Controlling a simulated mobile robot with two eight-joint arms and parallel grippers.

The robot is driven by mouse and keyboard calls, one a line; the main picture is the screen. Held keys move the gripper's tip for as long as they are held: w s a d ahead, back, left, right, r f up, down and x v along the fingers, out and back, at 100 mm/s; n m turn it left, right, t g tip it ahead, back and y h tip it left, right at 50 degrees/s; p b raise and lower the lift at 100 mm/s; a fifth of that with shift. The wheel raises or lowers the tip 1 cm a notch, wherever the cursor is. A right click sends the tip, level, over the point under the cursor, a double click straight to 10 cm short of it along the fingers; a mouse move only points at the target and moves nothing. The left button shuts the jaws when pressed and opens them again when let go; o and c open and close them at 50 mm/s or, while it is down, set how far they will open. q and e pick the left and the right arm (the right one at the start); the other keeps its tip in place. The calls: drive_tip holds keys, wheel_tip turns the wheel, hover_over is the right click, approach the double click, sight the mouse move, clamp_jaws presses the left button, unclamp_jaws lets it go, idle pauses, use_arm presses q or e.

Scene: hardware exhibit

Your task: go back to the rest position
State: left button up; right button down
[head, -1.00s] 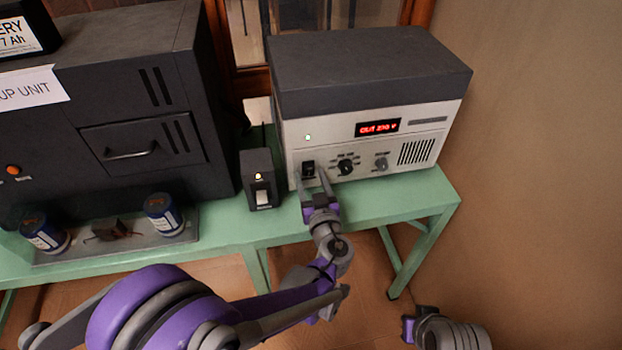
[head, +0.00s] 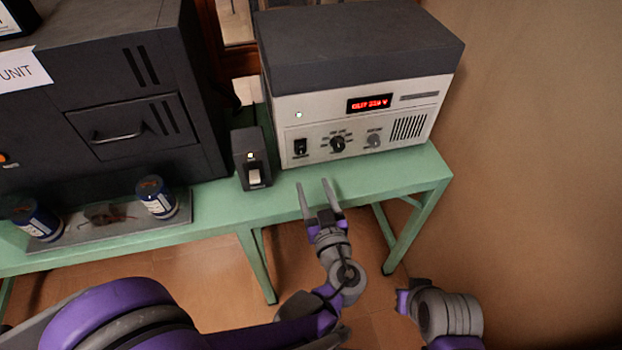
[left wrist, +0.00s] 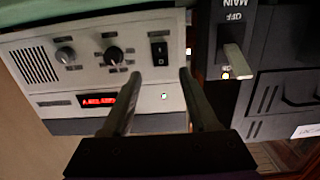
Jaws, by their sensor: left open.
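My left gripper (head: 318,203) is open and empty in the head view, over the front edge of the green bench, below and apart from the white and grey power unit (head: 356,131). Its two fingers also show in the left wrist view (left wrist: 157,92), with the unit's black rocker switch (left wrist: 159,48) seen near them. The unit has a lit red display (head: 369,103), a small lit lamp, and two knobs. My right arm (head: 440,312) shows in part at the bottom right of the head view; its fingers cannot be made out.
The green bench (head: 385,171) carries a small black switch box (head: 252,160) with a light lever, a large dark cabinet (head: 120,150), and a tray (head: 120,228) with two blue cans. Open floor shows below the bench; a bare wall stands at the right.

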idle(0.5)
use_arm(q)
drive_tip(key=s+a+g+p, duration=0.45)
drive_tip(key=a+g, duration=0.25)
drive_tip(key=a, duration=0.7)
drive_tip(key=s+r+m+g+h+p, duration=0.1)
drive_tip(key=s+g+h+p, duration=0.1)
drive_tip(key=s, duration=0.4)
drive_tip(key=s+a+r+m+g+h+p, duration=0.1)
drive_tip(key=s+r+m+g+h+p, duration=0.1)
drive_tip(key=s, duration=0.5)
drive_tip(key=shift+m+h+p, duration=0.3)
drive_tip(key=shift+h+p, duration=0.3)
drive_tip(key=shift+h, duration=0.1)
drive_tip(key=shift+a, duration=0.1)
